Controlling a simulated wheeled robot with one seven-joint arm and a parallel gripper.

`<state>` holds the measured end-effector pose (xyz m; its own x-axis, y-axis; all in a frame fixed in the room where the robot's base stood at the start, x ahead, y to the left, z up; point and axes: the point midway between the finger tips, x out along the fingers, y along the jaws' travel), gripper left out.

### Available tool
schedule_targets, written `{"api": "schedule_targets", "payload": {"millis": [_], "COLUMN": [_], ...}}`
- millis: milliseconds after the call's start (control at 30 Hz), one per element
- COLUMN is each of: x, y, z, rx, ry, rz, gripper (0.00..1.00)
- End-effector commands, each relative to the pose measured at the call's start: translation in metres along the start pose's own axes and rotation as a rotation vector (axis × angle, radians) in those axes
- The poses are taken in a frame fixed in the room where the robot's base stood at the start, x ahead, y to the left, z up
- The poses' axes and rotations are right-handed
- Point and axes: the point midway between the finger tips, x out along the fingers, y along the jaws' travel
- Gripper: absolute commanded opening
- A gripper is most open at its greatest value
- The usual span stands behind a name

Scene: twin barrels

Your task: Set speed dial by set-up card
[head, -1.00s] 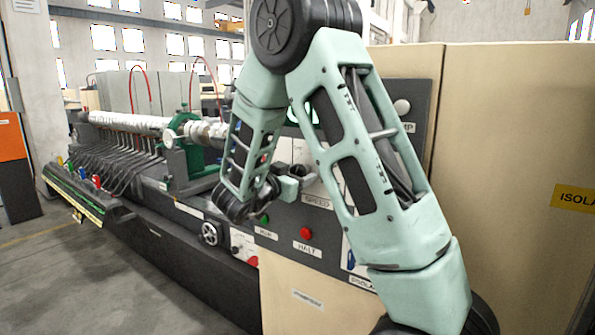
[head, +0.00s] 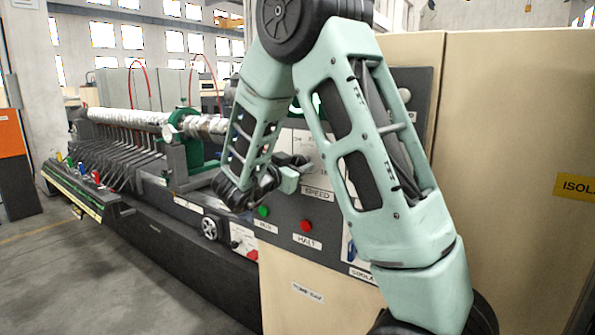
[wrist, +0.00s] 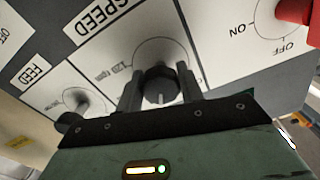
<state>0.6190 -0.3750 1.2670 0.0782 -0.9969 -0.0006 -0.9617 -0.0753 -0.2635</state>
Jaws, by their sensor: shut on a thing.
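The black speed dial (wrist: 160,84) is in the middle of the wrist view, under the upside-down SPEED label (wrist: 95,17). "120 rpm" is printed beside its scale. My gripper (wrist: 160,88) is shut on the dial, one finger on each side. A pale line on the dial points toward the gripper body in this view. In the head view my gripper (head: 300,172) is at the control panel, just above the SPEED label (head: 317,193). There the dial is mostly hidden by my gripper. I cannot make out a set-up card with readable values.
The feed dial (wrist: 82,102) is left of the speed dial in the wrist view, and a red switch (wrist: 292,12) is at upper right. In the head view a green button (head: 263,212) and red HALT button (head: 306,225) sit below my gripper. The beige cabinet (head: 510,130) stands at right.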

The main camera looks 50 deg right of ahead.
Motion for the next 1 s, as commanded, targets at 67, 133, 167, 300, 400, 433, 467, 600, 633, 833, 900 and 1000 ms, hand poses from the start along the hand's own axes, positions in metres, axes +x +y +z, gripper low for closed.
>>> {"api": "schedule_targets", "payload": {"millis": [67, 133, 167, 300, 400, 433, 467, 600, 633, 833, 900, 1000], "x": [-0.0005, -0.0006, -0.0007, -0.0005, -0.0004, -0.0004, -0.0004, -0.0004, -0.0005, -0.0005, -0.0005, -0.0005], "y": [0.0008, 0.0008, 0.0009, 0.0009, 0.001, 0.001, 0.0009, 0.0007, 0.0005, 0.0005, 0.0003, 0.0002], "z": [0.0052, 0.0061, 0.0063, 0.007, 0.0073, 0.0075, 0.0074, 0.0073, 0.0073, 0.0074, 0.0076, 0.0073], "rx": [0.06, 0.117, 0.144, 0.276, 0.372, 0.399, 0.429, 0.563, 0.591, 0.781, 0.847, 0.942], "ry": [0.001, 0.001, 0.002, 0.001, 0.001, 0.001, 0.001, 0.001, 0.001, 0.001, 0.001, 0.0], "rz": [-0.002, -0.002, -0.002, -0.002, -0.001, -0.001, -0.001, -0.001, -0.001, -0.001, 0.0, -0.001], "gripper": [0.15, 0.15, 0.15, 0.15, 0.15, 0.15, 0.15, 0.15, 0.15, 0.15, 0.15, 0.15]}}
